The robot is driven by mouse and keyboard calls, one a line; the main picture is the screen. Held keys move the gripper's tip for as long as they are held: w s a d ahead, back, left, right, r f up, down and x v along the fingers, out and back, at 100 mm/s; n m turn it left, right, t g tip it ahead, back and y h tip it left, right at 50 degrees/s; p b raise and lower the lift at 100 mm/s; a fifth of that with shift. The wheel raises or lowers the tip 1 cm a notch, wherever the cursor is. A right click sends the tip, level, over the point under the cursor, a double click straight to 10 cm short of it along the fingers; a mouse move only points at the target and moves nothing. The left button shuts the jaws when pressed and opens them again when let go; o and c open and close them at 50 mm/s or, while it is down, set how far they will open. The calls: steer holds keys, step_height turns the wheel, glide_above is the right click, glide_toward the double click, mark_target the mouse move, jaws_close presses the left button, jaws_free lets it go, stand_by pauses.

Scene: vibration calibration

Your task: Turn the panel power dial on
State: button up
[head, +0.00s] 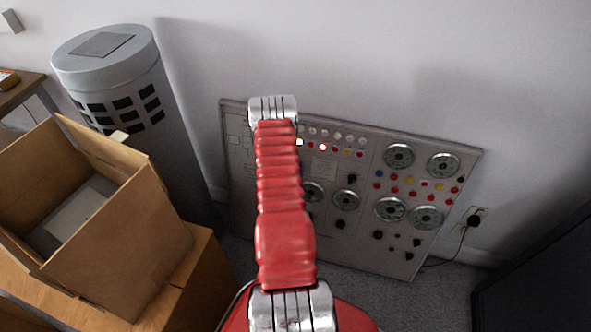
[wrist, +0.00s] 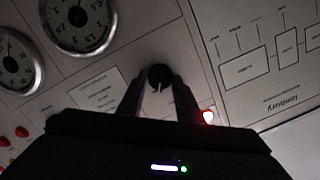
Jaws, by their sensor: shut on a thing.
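The grey control panel (head: 243,190) leans against the wall in the head view. The wrist view shows part of the panel (wrist: 215,88) upside down. A round black dial (wrist: 159,76) with a pale pointer mark sits between the two dark fingers of my gripper (wrist: 159,84), which is shut on it. In the head view my red arm covers my gripper and the dial.
Several round gauges (head: 398,156), coloured buttons and black knobs cover the panel's right half. A grey cylinder (head: 110,75) and an open cardboard box (head: 125,235) stand at left. A dark object (head: 540,275) fills the lower right. A plugged socket (head: 473,221) is beside the panel.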

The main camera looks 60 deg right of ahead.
steer(key=shift+f+m, duration=0.15)
steer(key=shift+m, duration=0.85)
steer(key=shift+s, duration=0.1)
steer(key=o, duration=1)
steer(key=v, duration=1.3)
steer(key=shift+s+a, duration=0.2)
steer(key=shift+a, duration=0.2)
